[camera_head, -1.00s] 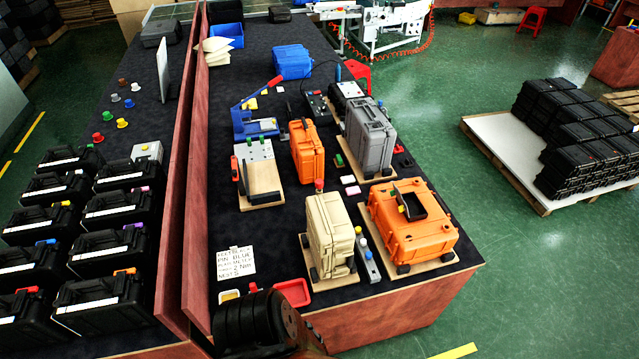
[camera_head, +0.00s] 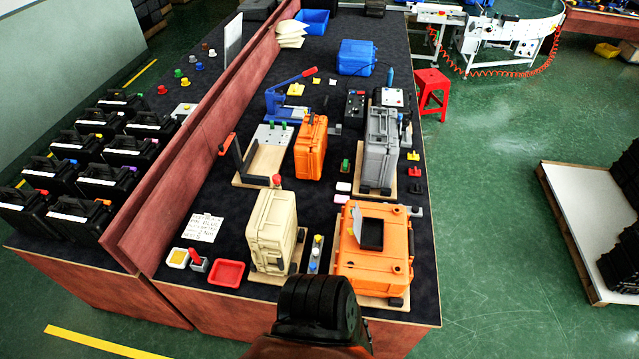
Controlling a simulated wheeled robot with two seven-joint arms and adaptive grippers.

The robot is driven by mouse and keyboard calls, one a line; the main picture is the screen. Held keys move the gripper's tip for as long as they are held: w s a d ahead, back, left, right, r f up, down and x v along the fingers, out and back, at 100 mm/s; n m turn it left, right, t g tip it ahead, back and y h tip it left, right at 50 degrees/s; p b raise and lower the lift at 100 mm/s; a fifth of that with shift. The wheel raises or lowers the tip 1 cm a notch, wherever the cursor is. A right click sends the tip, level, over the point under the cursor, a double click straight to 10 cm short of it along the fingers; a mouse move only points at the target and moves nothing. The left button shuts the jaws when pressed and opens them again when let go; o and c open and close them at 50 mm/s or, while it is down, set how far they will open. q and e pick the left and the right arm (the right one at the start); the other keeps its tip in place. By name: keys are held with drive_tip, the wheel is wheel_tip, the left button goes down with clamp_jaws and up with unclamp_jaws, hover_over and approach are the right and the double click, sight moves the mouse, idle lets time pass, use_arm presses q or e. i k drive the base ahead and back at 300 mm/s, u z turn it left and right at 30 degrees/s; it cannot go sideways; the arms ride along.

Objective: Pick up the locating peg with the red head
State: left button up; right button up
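Several small red-topped pieces show, and I cannot tell for certain which is the locating peg. One red head (camera_head: 277,180) stands just behind the beige case (camera_head: 275,232), its lower part hidden. Another upright red piece (camera_head: 195,257) stands in a small grey block at the table's front left. A red-topped piece (camera_head: 414,172) lies right of the grey case (camera_head: 380,150). Neither gripper's fingers are in view. A dark part of one of my arms shows at the bottom middle, in front of the table edge.
An orange case (camera_head: 375,262) on a board stands at the front right. A grey strip with coloured pegs (camera_head: 316,255) lies between the beige and orange cases. A wooden divider (camera_head: 190,150) runs along the left.

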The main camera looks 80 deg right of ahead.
sight(277, 178)
drive_tip(key=u, duration=0.05)
drive_tip(key=k, duration=0.3)
drive_tip(key=z, duration=0.85)
